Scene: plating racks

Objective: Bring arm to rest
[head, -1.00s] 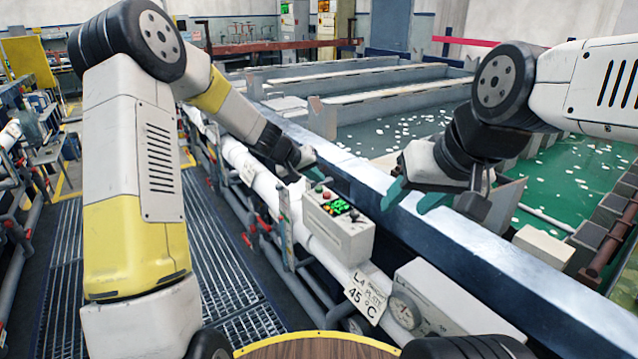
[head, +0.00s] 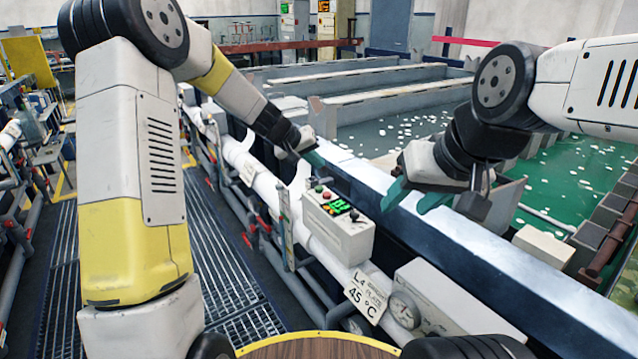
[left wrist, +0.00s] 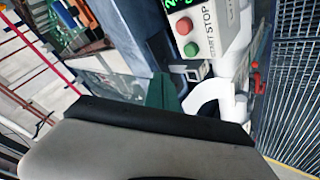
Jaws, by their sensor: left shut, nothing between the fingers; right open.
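My left gripper (head: 314,160) is at the middle of the head view, just behind the control box and close to the blue-grey tank rim. Its green fingers are together with nothing held. In the left wrist view a green fingertip (left wrist: 162,92) shows past the gripper's grey body, which hides the lower part of that view. My right gripper (head: 412,198) hangs over the rim to the right of the control box. Its green fingers are spread apart and empty.
The control box (head: 338,224) with buttons and a green display stands on the white pipe. Its red and green buttons show in the left wrist view (left wrist: 187,37). The tank rim (head: 470,240) runs diagonally below my right gripper. A grating walkway (head: 225,270) lies left.

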